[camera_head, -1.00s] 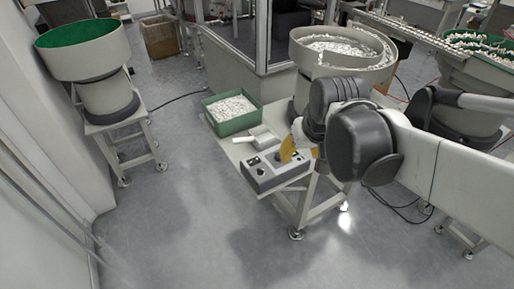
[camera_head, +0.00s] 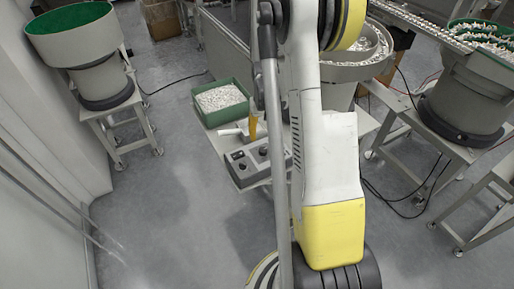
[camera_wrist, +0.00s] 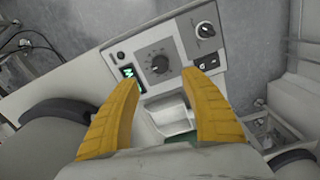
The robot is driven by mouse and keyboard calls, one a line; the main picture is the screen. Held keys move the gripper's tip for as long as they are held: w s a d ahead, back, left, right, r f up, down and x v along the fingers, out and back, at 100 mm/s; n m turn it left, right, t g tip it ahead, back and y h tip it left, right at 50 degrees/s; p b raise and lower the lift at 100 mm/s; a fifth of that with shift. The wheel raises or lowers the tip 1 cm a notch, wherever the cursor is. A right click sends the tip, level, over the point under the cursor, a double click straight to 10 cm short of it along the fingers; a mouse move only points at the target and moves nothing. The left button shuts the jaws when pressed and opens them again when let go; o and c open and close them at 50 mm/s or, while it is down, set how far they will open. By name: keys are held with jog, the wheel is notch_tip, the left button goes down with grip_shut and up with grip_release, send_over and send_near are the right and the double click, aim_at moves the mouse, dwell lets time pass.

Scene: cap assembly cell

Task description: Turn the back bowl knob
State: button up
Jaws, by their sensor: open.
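A grey control box (camera_head: 238,172) sits on the bench, partly behind my arm in the head view. In the wrist view the box (camera_wrist: 181,44) shows a large dial knob (camera_wrist: 158,64) in the middle and a second black knob (camera_wrist: 205,29) at the upper right. I cannot tell which is the back bowl knob. My gripper (camera_wrist: 160,78) is open and empty. Its yellow fingers are spread on either side of the large knob's lower edge in the picture, with no visible contact. One finger (camera_head: 253,127) shows behind the box in the head view.
A small green display (camera_wrist: 128,72) and a black switch (camera_wrist: 207,62) flank the large knob. A white scoop (camera_head: 232,132) lies by the box. A green bin (camera_head: 222,103) of white parts stands behind it. A feeder bowl (camera_head: 72,35) stands left; the floor (camera_head: 190,210) in front is clear.

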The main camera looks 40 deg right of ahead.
aim_at(263, 149)
notch_tip(263, 149, down, 9)
jog(key=b, duration=0.2)
jog(key=shift+b, duration=0.35)
grip_shut()
